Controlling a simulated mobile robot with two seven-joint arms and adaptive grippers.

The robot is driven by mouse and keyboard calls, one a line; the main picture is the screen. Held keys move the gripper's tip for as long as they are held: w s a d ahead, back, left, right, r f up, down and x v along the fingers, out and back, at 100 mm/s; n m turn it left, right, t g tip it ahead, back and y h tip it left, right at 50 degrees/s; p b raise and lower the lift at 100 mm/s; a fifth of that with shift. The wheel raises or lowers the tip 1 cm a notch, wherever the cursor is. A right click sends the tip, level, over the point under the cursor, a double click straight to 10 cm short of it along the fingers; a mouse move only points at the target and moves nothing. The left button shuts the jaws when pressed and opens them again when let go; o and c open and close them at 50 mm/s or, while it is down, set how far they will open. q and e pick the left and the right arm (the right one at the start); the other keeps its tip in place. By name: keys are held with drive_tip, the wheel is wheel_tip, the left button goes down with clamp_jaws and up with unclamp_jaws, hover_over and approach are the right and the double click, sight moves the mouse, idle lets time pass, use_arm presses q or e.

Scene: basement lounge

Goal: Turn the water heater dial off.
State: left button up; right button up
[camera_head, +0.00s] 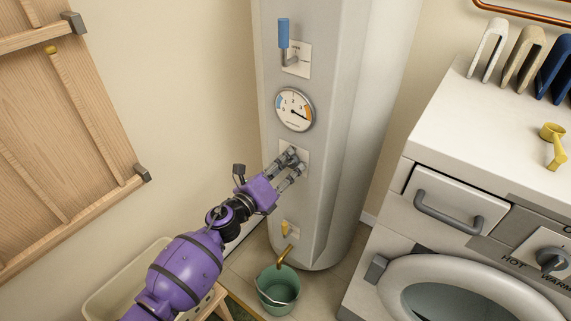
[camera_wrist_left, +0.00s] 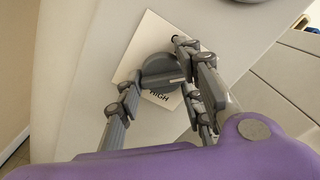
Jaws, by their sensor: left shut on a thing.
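The water heater (camera_head: 330,200) is a tall pale grey cylinder in the middle of the head view. Its dial (camera_wrist_left: 160,72) is a dark grey round knob on a white plate (camera_wrist_left: 140,48), with the word HIGH readable beside it in the left wrist view. The rest of the plate's marking is hidden. My left gripper (camera_head: 291,160) is at the dial, its fingers on either side of the knob, shut on it. In the head view the fingers largely cover the dial. My right gripper is in neither view.
Above the dial are a round gauge (camera_head: 295,109) and a blue-handled lever (camera_head: 284,34). Below are a yellow-handled tap (camera_head: 285,229) and a green bucket (camera_head: 279,287). A washing machine (camera_head: 450,240) stands at right, a wooden door (camera_head: 50,120) at left.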

use_arm(q)
drive_tip(key=n, duration=0.2)
drive_tip(key=n+p, duration=0.1)
drive_tip(key=n, duration=0.2)
drive_tip(key=shift+w+a+n, duration=0.1)
drive_tip(key=shift+a+n, duration=0.1)
drive_tip(key=shift+n, duration=0.1)
drive_tip(key=shift+d+f+n+p, duration=0.15)
drive_tip(key=shift+n+p, duration=0.35)
drive_tip(key=shift+n, duration=1.3)
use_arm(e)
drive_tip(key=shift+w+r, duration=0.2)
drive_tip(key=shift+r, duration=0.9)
use_arm(q)
drive_tip(key=shift+f, duration=0.1)
drive_tip(key=shift+s+f, duration=0.15)
drive_tip(key=shift+s, duration=0.05)
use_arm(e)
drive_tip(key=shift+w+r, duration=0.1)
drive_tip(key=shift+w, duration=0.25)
use_arm(q)
drive_tip(key=o, duration=1)
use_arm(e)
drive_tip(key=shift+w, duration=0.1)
use_arm(q)
drive_tip(key=v, duration=1.2)
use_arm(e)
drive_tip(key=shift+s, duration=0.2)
